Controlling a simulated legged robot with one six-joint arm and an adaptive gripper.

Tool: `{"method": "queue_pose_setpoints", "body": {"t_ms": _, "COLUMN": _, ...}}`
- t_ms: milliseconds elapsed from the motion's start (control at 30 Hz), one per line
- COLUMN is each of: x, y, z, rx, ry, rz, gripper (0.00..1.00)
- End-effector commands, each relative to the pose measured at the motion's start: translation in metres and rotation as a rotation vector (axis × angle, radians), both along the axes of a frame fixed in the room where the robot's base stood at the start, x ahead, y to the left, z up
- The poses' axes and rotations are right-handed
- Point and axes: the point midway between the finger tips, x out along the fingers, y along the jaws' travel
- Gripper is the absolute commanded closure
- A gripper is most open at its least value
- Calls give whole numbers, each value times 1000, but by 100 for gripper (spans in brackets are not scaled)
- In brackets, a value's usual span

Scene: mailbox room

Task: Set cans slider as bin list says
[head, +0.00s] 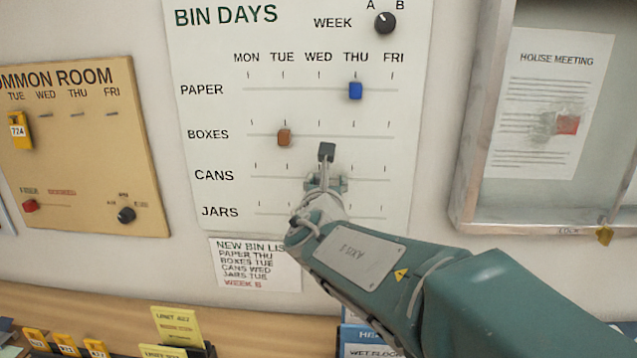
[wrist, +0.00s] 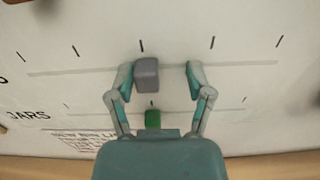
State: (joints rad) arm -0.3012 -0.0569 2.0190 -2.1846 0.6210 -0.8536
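The bin days board (head: 215,110) has slider rows for paper, boxes, cans and jars. In the wrist view my gripper (wrist: 160,78) is open around the grey cans slider (wrist: 147,75). The left finger is close beside it, touching or nearly so; a wide gap lies to the right finger. The slider sits about under the middle tick, Wed. The new bin list (head: 255,263) reads cans Wed.
The blue paper slider (head: 355,90) is at Thu and the brown boxes slider (head: 284,137) at Tue. The green jars slider (wrist: 153,118) is just below the cans row. The week knob (head: 385,23) is at the top. A cabinet (head: 480,130) juts out at right.

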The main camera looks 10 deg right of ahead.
Motion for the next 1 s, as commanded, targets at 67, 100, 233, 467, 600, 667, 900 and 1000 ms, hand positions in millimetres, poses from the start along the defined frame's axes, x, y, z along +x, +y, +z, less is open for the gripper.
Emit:
{"method": "queue_pose_setpoints", "body": {"t_ms": 67, "x": 0, "y": 5, "z": -1, "rx": -3, "ry": 0, "rz": 1, "gripper": 34}}
{"method": "queue_pose_setpoints", "body": {"t_ms": 100, "x": 0, "y": 6, "z": -1, "rx": -4, "ry": 0, "rz": 2, "gripper": 34}}
{"method": "queue_pose_setpoints", "body": {"t_ms": 233, "x": -1, "y": 9, "z": -1, "rx": -6, "ry": -1, "rz": 3, "gripper": 34}}
{"method": "queue_pose_setpoints", "body": {"t_ms": 467, "x": -28, "y": 7, "z": 0, "rx": 1, "ry": -2, "rz": 4, "gripper": 34}}
{"method": "queue_pose_setpoints", "body": {"t_ms": 600, "x": -57, "y": 7, "z": 1, "rx": 5, "ry": -3, "rz": 3, "gripper": 34}}
{"method": "queue_pose_setpoints", "body": {"t_ms": 667, "x": -69, "y": 10, "z": 1, "rx": 5, "ry": -3, "rz": 5, "gripper": 34}}
{"method": "queue_pose_setpoints", "body": {"t_ms": 900, "x": -107, "y": 18, "z": -1, "rx": 2, "ry": -1, "rz": 3, "gripper": 34}}
{"method": "queue_pose_setpoints", "body": {"t_ms": 1000, "x": -114, "y": 19, "z": -1, "rx": 1, "ry": -1, "rz": 1, "gripper": 34}}
